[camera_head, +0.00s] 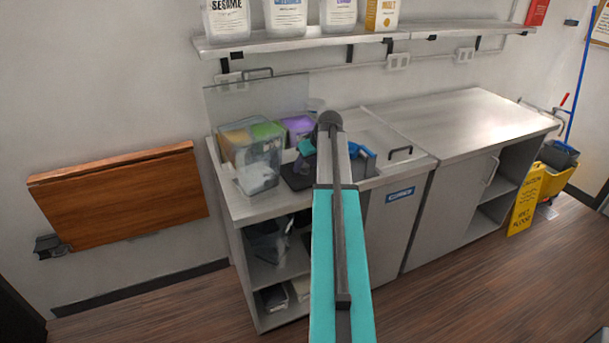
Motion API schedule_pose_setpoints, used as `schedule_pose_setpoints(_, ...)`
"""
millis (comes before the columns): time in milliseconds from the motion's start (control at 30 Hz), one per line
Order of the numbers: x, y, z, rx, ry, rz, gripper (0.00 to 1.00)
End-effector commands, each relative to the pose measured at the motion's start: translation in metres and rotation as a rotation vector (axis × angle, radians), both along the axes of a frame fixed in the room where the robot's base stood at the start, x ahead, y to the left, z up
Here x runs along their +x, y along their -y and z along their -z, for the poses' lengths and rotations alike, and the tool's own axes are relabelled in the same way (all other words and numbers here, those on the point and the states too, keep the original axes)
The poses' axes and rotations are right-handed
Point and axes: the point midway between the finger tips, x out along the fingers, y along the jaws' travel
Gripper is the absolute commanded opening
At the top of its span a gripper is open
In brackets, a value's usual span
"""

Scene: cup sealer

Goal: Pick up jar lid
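No jar lid can be made out clearly in the head view. Several labelled jars stand on the wall shelf, among them a sesame jar (227,20); their tops are cut off by the picture's upper edge. My teal arm reaches up the middle of the picture, over the counter. Its far end is mostly hidden behind its own links, so I cannot make out the fingers or whether they hold anything. Small teal and blue parts show on both sides of the arm above a dark item (297,176) on the counter; I cannot tell what they belong to.
A clear bin (256,172) with coloured compartments stands on the counter's left, before a clear upright panel (240,102). The right steel counter (475,120) is bare. A brown folding table (120,198) hangs on the left wall. A yellow wet-floor sign (526,200) stands at right.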

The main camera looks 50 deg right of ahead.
Motion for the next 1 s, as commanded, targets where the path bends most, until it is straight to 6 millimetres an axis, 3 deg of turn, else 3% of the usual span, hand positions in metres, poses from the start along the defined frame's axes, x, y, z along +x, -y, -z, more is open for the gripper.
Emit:
schedule_pose_setpoints(33, 0.0, 0.0, 0.0, 0.0, 0.0, 0.0, 0.44)
schedule_pose_setpoints(300, 0.0, 0.0, 0.0, 0.0, 0.0, 0.0, 0.0)
schedule_pose_setpoints(733, 0.0, 0.001, -0.003, -0.001, 0.001, 0.001, 0.0)
schedule_pose_setpoints(1000, 0.0, 0.001, -0.022, -0.002, 0.001, 0.001, 0.0)
